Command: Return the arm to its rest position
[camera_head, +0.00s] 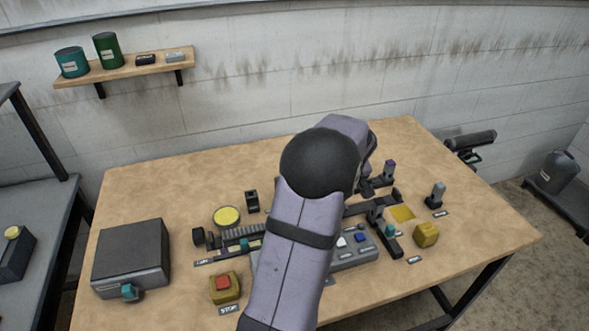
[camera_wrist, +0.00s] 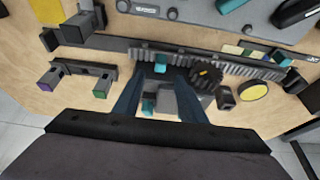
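My arm (camera_head: 293,240) reaches over the middle of the workbench (camera_head: 150,185) in the head view, with its large dark joint (camera_head: 319,165) raised above the table. In the head view my gripper is hidden behind the arm. In the wrist view my gripper (camera_wrist: 167,73) points down at the bench with its two dark blue fingers apart. A toothed rack (camera_wrist: 220,63) and a dark gear (camera_wrist: 205,77) lie just beyond the fingertips. I cannot tell the height above them.
A dark box (camera_head: 131,255) stands at the bench's left. A red button (camera_head: 223,284) and a yellow disc (camera_head: 226,216) are left of my arm. A grey control panel (camera_head: 352,252), a yellow block (camera_head: 426,234) and upright posts are to the right. A wall shelf (camera_head: 125,68) holds cans.

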